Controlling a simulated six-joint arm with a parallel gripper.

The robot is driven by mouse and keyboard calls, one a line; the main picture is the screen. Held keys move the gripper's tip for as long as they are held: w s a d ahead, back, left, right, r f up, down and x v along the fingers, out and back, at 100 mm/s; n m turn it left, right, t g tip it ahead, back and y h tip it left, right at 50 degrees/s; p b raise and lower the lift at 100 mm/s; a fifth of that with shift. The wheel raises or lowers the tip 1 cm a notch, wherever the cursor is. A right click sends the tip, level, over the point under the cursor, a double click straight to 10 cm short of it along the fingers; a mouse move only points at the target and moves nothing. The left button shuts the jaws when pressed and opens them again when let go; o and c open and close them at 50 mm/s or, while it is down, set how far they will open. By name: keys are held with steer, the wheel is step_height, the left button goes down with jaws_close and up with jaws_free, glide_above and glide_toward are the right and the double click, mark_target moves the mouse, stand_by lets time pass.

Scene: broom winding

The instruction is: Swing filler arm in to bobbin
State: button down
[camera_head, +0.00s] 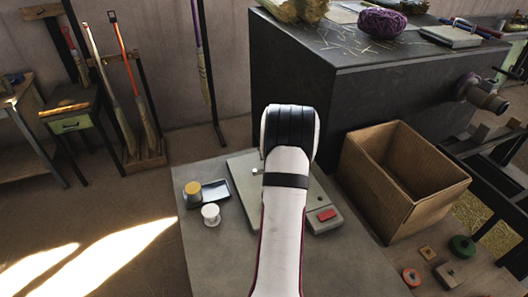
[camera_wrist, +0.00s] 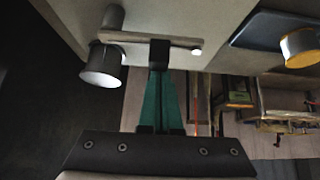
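In the wrist view, the two teal fingers of my gripper (camera_wrist: 160,60) run close together to dark tips. The tips are at the middle of a slim light bar, which looks like the filler arm (camera_wrist: 122,38). Whether the bar is pinched or only touched cannot be told. The bar has a pale tip at its right end. At its left end is a dark cylinder with a bright round face (camera_wrist: 101,67), perhaps the bobbin; whether they touch is unclear. In the head view, my white arm hides the gripper and most of the winder's grey base plate (camera_head: 238,178).
A red button (camera_head: 327,215) is on the plate's right part. Left of it are a dark tray (camera_head: 215,192), a yellow-topped spool (camera_head: 193,190) and a white spool (camera_head: 211,215). A cardboard box (camera_head: 405,178) stands close on the right. A dark bench (camera_head: 330,85) rises behind.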

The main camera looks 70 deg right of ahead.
stand_by(0.4)
steer(key=shift+s+a+n+t+y, duration=0.3)
steer(key=shift+n+y, duration=0.1)
steer(key=shift+n, duration=0.3)
steer(key=shift+s+a+n+t+y, duration=0.25)
steer(key=shift+s+n+y, duration=0.15)
steer(key=shift+n, duration=0.3)
steer(key=shift+s+a+n+t+y, duration=0.25)
steer(key=shift+n+y, duration=0.15)
steer(key=shift+n, duration=0.3)
steer(key=n+y, duration=0.1)
steer(key=s+n+y, duration=0.1)
steer(key=n, duration=0.1)
steer(key=shift+s+a+t, duration=0.3)
steer(key=shift+a, duration=0.05)
steer(key=shift+s+a, duration=0.15)
steer(key=shift+s, duration=0.75)
steer(key=w, duration=0.4)
steer(key=shift+w+a, duration=0.2)
steer(key=shift+w, duration=0.05)
steer(key=d+v, duration=0.1)
steer(key=v, duration=0.9)
steer(key=shift+d, duration=0.3)
